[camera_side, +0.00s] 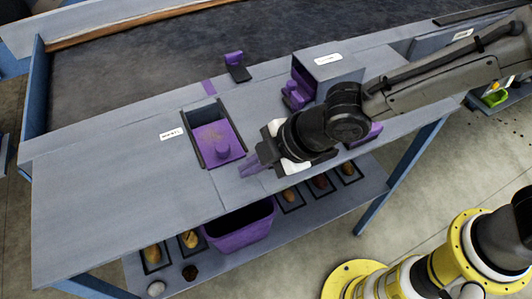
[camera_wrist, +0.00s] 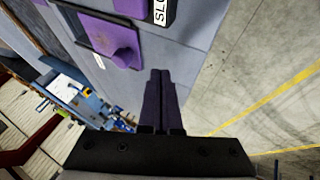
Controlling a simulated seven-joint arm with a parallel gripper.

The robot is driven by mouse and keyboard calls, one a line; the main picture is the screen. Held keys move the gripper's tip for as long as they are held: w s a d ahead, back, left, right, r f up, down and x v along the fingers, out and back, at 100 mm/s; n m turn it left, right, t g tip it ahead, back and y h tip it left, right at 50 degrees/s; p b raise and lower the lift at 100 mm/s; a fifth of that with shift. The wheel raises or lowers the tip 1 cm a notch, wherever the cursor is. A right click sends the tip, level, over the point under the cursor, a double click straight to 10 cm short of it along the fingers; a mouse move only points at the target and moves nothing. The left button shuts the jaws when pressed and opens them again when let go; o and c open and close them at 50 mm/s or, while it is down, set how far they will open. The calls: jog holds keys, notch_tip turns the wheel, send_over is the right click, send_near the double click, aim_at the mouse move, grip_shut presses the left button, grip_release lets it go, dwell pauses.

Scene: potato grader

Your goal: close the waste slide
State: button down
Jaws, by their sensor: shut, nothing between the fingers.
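The waste slide (camera_side: 216,145) is a purple plate with a round knob, set in a dark frame in the grey worktop (camera_side: 110,175). In the side view the plate covers the front part of the frame, and a dark gap shows behind it. My gripper (camera_side: 249,166) is shut and empty, just right of the knob; the fingertips look apart from it. The shut fingers (camera_wrist: 163,100) also show in the wrist view.
A grey box with a purple handle (camera_side: 297,94) stands behind my gripper. A small purple bracket (camera_side: 237,68) is at the worktop's back. A purple bin (camera_side: 240,228) and several potatoes in trays are on the shelf below. The worktop left of the slide is clear.

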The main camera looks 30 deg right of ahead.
jog(key=shift+w+a+f, duration=0.1)
jog(key=shift+w+a, duration=0.05)
jog(key=shift+w, duration=0.55)
jog(key=shift+w+a+f, duration=0.15)
jog(key=shift+w, duration=0.55)
jog(key=shift+w+a+f, duration=0.1)
jog(key=shift+w+a, duration=0.05)
jog(key=shift+w, duration=0.55)
send_near(210, 135)
jog(key=x, duration=0.4)
jog(key=shift+f, duration=0.15)
